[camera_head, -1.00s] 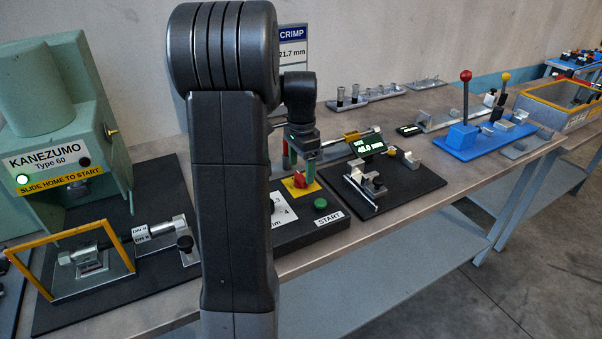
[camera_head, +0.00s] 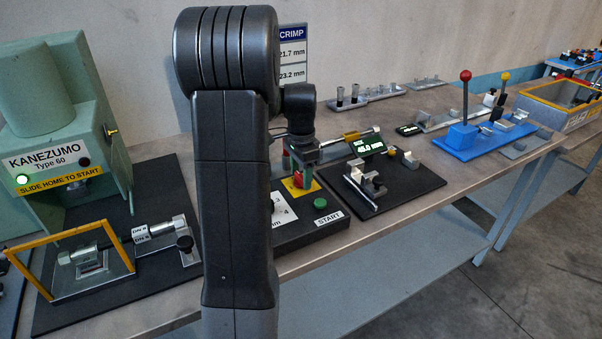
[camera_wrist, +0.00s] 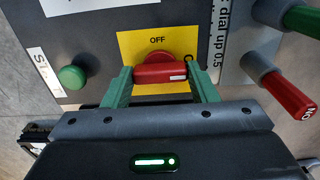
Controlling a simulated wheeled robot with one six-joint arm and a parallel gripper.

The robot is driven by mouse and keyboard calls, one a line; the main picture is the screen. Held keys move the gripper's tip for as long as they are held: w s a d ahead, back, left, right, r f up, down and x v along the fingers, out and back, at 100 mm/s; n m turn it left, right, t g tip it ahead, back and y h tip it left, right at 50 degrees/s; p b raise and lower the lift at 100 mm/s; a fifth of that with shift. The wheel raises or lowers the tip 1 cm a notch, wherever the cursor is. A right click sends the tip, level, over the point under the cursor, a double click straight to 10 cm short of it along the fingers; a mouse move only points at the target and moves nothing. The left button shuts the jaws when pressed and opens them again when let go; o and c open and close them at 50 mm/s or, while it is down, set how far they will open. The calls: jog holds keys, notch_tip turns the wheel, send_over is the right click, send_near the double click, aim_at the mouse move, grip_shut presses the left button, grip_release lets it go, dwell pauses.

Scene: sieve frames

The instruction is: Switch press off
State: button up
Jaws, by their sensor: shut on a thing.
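The red switch knob (camera_wrist: 150,75) sits on a yellow plate (camera_wrist: 126,45) marked OFF in the wrist view. The green press (camera_head: 65,125), labelled KANEZUMO Type 60, stands at left with a bright lamp (camera_head: 22,179).
A green START button (camera_head: 320,204) is beside the knob, also in the wrist view (camera_wrist: 72,77). A red-tipped handle (camera_wrist: 290,97) lies right of the knob there. A black board with a metal fixture (camera_head: 402,189) and a blue lever base (camera_head: 478,140) are farther right.

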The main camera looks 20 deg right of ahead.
jog(key=shift+n, duration=0.3)
jog(key=n+p, duration=0.1)
jog(key=n, duration=0.2)
jog(key=shift+r+n, duration=0.1)
jog(key=shift+n, duration=0.2)
jog(key=n+p, duration=0.1)
jog(key=n, duration=0.3)
jog(key=shift+n, duration=0.3)
jog(key=n, duration=0.4)
jog(key=shift+n+p, duration=0.4)
jog(key=shift+n, duration=2.1)
jog(key=o, duration=1)
